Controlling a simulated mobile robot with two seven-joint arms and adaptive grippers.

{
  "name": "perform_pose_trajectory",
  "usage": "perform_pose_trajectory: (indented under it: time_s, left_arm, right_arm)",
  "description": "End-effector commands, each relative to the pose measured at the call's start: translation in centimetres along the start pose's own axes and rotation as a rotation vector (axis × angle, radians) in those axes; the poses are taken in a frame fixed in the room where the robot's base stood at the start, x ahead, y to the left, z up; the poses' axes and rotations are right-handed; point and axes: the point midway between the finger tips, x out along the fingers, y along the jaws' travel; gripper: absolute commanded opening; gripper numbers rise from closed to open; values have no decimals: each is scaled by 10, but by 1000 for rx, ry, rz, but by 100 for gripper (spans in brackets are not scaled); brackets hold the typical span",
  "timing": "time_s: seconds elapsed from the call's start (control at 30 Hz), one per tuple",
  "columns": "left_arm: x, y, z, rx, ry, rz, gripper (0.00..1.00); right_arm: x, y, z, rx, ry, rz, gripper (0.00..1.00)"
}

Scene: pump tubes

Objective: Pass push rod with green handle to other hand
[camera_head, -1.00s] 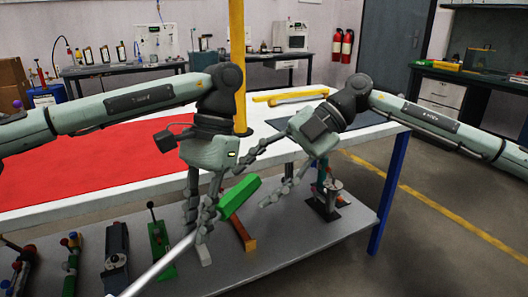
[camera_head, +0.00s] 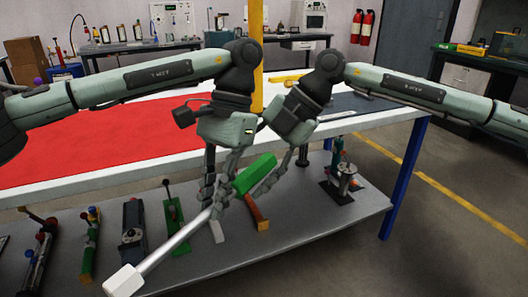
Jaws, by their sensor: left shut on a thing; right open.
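The push rod has a green block handle (camera_head: 255,173), a pale metal shaft (camera_head: 172,242) and a white end block (camera_head: 124,281). It slants from lower left up to the right, held above the lower shelf. My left gripper (camera_head: 215,202) is shut on the shaft just below the handle. My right gripper (camera_head: 254,182) is open, its fingers on either side of the green handle, seemingly close to it. I cannot tell whether they touch. The hidden part of the shaft lies inside my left fingers.
The table (camera_head: 50,195) with a red mat (camera_head: 90,145) stands behind my grippers. The lower shelf (camera_head: 300,225) holds several tools, including a green-based lever (camera_head: 174,222) and a black-based fixture (camera_head: 338,188). A yellow post (camera_head: 257,85) rises behind my wrists. The shelf's right front is clear.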

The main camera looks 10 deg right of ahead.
Motion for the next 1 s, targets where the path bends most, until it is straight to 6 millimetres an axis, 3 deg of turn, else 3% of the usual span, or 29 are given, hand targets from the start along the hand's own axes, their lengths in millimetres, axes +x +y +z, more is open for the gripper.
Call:
perform_pose_trajectory:
  time_s: [0.2,0.53,0.93,1.0]
  left_arm:
    - [-1,0,0,0,1,0,0]
    - [-1,0,0,0,1,0,0]
    - [0,1,0,2,1,1,0]
    - [0,1,0,3,0,1,0]
  right_arm:
    - [19,0,0,0,1,1,53]
    - [21,0,0,0,1,1,52]
    - [21,1,-1,-1,1,4,3]
    - [20,2,-1,-1,1,4,0]
